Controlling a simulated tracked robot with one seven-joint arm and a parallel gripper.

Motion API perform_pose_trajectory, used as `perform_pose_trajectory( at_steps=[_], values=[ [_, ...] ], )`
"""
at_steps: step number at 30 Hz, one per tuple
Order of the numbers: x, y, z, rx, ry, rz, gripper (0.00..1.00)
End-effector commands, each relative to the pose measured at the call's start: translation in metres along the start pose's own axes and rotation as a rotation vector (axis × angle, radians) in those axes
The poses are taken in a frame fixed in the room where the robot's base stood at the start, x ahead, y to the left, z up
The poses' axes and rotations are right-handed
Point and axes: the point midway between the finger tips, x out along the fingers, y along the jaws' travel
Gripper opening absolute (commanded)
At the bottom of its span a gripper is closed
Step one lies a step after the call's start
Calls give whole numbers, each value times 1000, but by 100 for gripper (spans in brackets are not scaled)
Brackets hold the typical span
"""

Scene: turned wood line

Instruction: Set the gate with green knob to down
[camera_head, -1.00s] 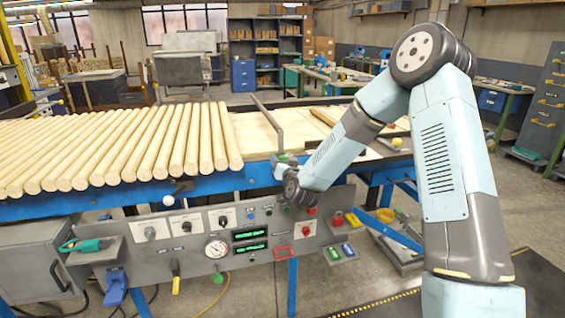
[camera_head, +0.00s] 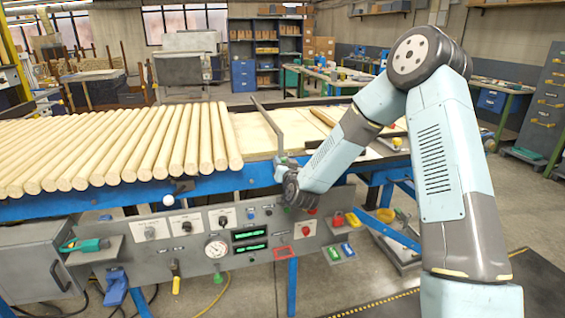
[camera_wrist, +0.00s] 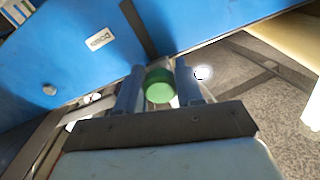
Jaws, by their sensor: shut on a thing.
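The green knob (camera_wrist: 160,86) shows in the wrist view between the two fingers of my gripper (camera_wrist: 160,92), which is shut on it.
Turned wooden rods (camera_head: 130,142) cover the left of the line. A white ball knob (camera_head: 168,200) stands out from the beam further left. Below is a grey control panel (camera_head: 190,247) with a gauge, switches and a red frame. A lower green knob (camera_head: 218,278) hangs beneath it.

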Motion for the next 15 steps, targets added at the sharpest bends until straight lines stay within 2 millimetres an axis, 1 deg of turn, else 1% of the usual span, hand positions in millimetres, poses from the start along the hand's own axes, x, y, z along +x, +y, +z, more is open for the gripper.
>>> perform_pose_trajectory(
  at_steps=[1, 7, 10, 15],
  values=[
    [0, 3, 11, 1, -7, 2, 0],
    [-1, 12, 46, 1, -7, 2, 0],
    [0, 15, 57, 1, -4, 1, 0],
    [-1, 18, 65, 0, -5, 2, 0]
  ],
)
